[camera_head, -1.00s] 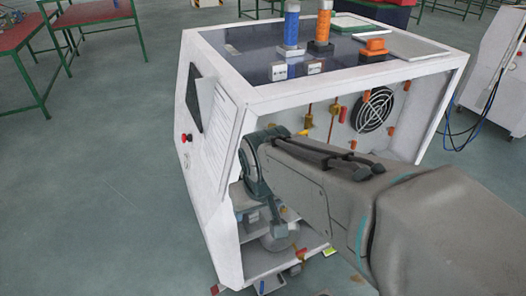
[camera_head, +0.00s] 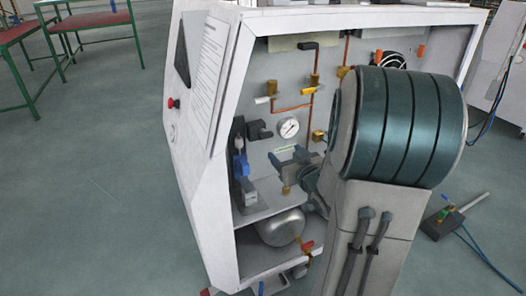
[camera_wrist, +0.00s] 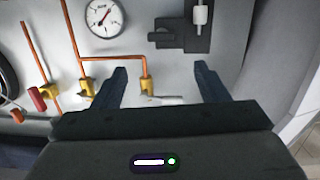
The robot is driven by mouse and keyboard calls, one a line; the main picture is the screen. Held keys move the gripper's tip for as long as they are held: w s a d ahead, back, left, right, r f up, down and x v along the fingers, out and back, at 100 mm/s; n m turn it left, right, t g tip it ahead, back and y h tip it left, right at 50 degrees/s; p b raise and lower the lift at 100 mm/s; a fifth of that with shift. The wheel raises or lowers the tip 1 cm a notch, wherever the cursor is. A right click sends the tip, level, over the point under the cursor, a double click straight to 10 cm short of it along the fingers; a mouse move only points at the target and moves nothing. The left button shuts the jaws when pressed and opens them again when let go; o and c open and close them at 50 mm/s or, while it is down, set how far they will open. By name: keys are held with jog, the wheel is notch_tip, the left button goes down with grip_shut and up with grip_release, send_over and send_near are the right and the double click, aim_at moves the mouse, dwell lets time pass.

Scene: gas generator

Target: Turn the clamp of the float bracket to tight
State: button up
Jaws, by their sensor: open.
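The float bracket (camera_head: 258,130) is a dark block on the cabinet's inner back panel, left of the gauge in the head view. A white cylinder (camera_head: 239,143) stands upright beside it. In the wrist view, which is upside down, the dark bracket (camera_wrist: 185,38) is at the upper right with the white cylinder (camera_wrist: 200,16) against it. A small dark knob (camera_wrist: 159,38), probably its clamp, sticks out to the left; its setting cannot be told. My gripper (camera_wrist: 160,69) is open and empty, its fingers short of the panel. In the head view my gripper (camera_head: 287,155) is partly hidden by my arm.
A grey tank (camera_head: 281,227) sits on the lower shelf. The white cabinet wall (camera_head: 212,110) bounds the left side. A small device with a blue cable (camera_head: 446,219) lies right.

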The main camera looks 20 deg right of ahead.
aim_at(267, 136)
jog(key=shift+t+y, duration=0.4)
jog(key=shift+t, duration=0.3)
jog(key=w+b, duration=0.1)
jog(key=w, duration=0.3)
jog(key=w+f+b, duration=0.1)
jog(key=w, duration=0.3)
jog(key=w+b, duration=0.1)
jog(key=w, duration=0.4)
jog(key=shift+w+d+f+b, duration=0.1)
jog(key=shift+f+b, duration=0.25)
jog(key=shift+b, duration=0.05)
jog(key=c, duration=1)
